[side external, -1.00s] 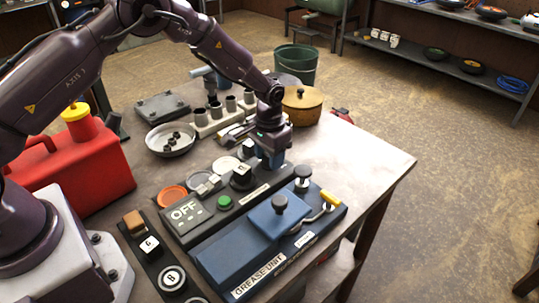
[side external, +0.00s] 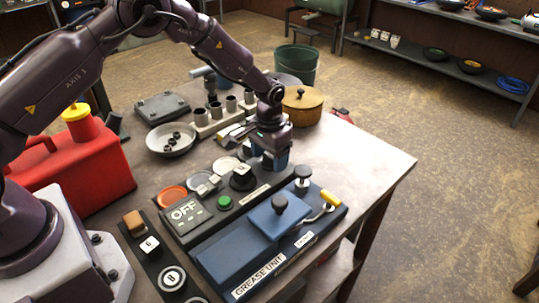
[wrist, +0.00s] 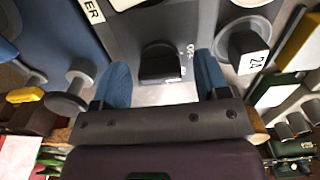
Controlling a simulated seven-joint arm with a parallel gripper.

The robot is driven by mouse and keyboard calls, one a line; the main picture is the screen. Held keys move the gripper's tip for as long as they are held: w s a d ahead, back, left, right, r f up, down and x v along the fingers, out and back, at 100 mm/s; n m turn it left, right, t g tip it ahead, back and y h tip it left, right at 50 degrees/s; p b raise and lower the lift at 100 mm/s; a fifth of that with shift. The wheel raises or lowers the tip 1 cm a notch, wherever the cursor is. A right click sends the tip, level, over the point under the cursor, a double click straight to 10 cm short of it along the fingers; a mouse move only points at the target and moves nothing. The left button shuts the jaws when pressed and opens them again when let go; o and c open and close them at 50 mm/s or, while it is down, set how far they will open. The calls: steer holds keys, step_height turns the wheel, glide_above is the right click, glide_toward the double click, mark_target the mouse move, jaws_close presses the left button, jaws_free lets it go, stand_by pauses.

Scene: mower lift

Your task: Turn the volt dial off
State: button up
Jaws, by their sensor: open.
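A black dial (wrist: 160,62) sits on the dark panel between my gripper's fingertips in the wrist view, with OFF printed to its right. My gripper (wrist: 163,85) is open, its blue fingers on either side of the dial. Whether they touch it I cannot tell. In the side view my gripper (side external: 276,162) is low at the panel's far end and hides this dial. A second black knob with a white face marked 24 (wrist: 245,50) is to the right in the wrist view. The small display on the panel (side external: 186,212) reads OFF.
A green button (side external: 225,202) is on the same panel. The blue grease unit (side external: 240,262), with black knobs and a yellow-handled lever (side external: 328,199), lies alongside. A metal bowl (side external: 170,142) and brown pot (side external: 302,106) stand behind. The table's right end is clear.

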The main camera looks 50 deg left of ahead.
mark_target(270, 156)
step_height(270, 156, up, 13)
stand_by(0.4)
steer(key=s+r+t, duration=0.2)
steer(key=s+r, duration=0.3)
steer(key=s, duration=0.4)
steer(key=s+a+r+t, duration=0.1)
steer(key=s+r, duration=0.5)
steer(key=s, duration=0.4)
steer(key=s+r+t, duration=0.2)
steer(key=s+r, duration=0.4)
steer(key=s, duration=0.4)
steer(key=shift+s+a+t, duration=0.25)
steer(key=shift+a+t, duration=0.05)
steer(key=shift+a, duration=0.1)
